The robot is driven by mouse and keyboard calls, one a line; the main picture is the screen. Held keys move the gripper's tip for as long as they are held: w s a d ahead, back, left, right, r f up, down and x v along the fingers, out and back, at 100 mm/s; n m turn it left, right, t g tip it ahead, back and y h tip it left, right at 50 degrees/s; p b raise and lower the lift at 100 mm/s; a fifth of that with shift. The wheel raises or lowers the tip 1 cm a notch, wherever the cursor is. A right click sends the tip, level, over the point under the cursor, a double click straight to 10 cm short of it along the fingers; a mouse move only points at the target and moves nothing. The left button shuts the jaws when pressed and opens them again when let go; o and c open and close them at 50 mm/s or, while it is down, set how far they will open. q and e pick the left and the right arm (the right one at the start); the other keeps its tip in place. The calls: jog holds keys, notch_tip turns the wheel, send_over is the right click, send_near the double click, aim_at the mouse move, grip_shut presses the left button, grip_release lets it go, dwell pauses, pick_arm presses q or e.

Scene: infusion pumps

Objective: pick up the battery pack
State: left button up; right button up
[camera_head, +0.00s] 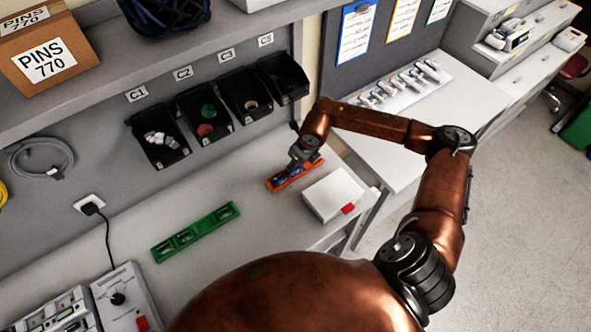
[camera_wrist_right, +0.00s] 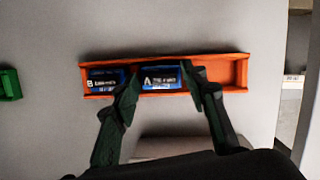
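Two blue battery packs lie in an orange tray (camera_wrist_right: 215,67) on the bench; the tray also shows in the head view (camera_head: 273,187). Pack A (camera_wrist_right: 160,78) is in the middle compartment and pack B (camera_wrist_right: 104,80) in the left one, as the right wrist view shows. The right compartment is empty. My right gripper (camera_head: 298,157) reaches down over the tray. In the wrist view its fingers (camera_wrist_right: 160,84) are apart, one on each side of pack A; whether they touch it I cannot tell. My left gripper is out of view.
A white box (camera_head: 333,194) with a red tab stands close to the right of the orange tray. A green tray (camera_head: 195,232) lies to the left. Black bins (camera_head: 205,112) hang on the wall behind. Devices (camera_head: 120,300) stand at front left. The bench between the trays is clear.

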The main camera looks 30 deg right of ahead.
jog(key=c, duration=0.6)
